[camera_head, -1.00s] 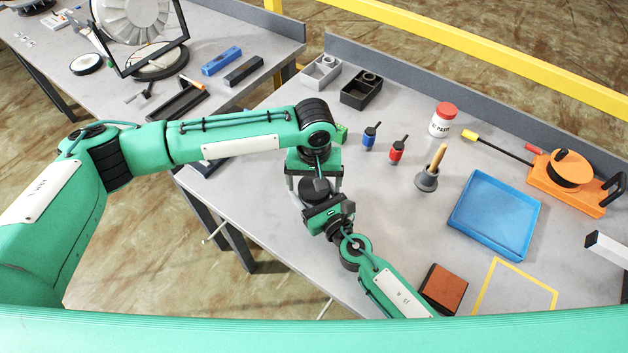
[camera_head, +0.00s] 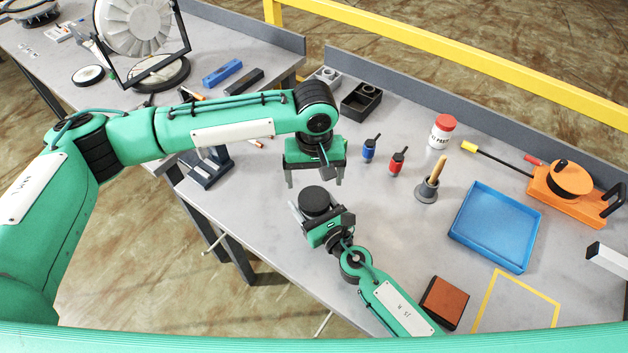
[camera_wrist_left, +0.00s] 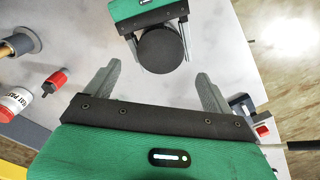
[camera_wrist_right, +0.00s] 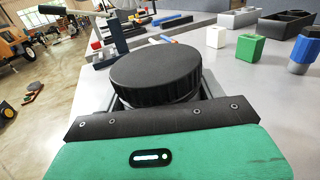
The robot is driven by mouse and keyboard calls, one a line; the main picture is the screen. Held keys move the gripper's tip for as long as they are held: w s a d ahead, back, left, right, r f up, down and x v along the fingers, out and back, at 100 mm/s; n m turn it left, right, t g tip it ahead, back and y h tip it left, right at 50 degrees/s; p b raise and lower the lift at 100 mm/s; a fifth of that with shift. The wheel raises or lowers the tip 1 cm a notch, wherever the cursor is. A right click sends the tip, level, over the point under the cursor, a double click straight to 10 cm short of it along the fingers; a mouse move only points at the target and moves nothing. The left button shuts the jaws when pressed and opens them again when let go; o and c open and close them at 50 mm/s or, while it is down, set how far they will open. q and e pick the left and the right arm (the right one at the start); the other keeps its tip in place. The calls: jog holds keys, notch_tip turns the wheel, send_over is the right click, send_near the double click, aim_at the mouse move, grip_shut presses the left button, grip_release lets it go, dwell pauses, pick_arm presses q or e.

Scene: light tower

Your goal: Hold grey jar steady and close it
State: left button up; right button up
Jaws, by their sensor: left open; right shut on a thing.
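The grey jar (camera_wrist_right: 190,98) is held between the fingers of my right gripper (camera_head: 320,214), near the table's front edge. A round black lid (camera_head: 316,199) covers its top and hides most of the body. The lid fills the middle of the right wrist view (camera_wrist_right: 155,75), with a thin grey strip of jar beneath it. I cannot tell how tightly it sits. My left gripper (camera_head: 314,181) is open and empty, a little beyond the jar and apart from it. Its spread fingers also show in the left wrist view (camera_wrist_left: 158,85), with the lid (camera_wrist_left: 161,50) beyond them.
Blue (camera_head: 369,150) and red (camera_head: 396,163) bottles, a brush holder (camera_head: 427,188) and a white paste jar (camera_head: 441,132) stand right of my left gripper. A blue tray (camera_head: 456,222) and a brown block (camera_head: 444,303) lie further right. A black bin (camera_head: 362,103) stands behind.

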aim_at(314, 198)
pick_arm(q)
jog(key=shift+r+n, duration=0.5)
jog(key=shift+r, duration=0.2)
jog(key=shift+f, duration=4.05)
jog(key=c, duration=1)
jog(key=m, duration=0.3)
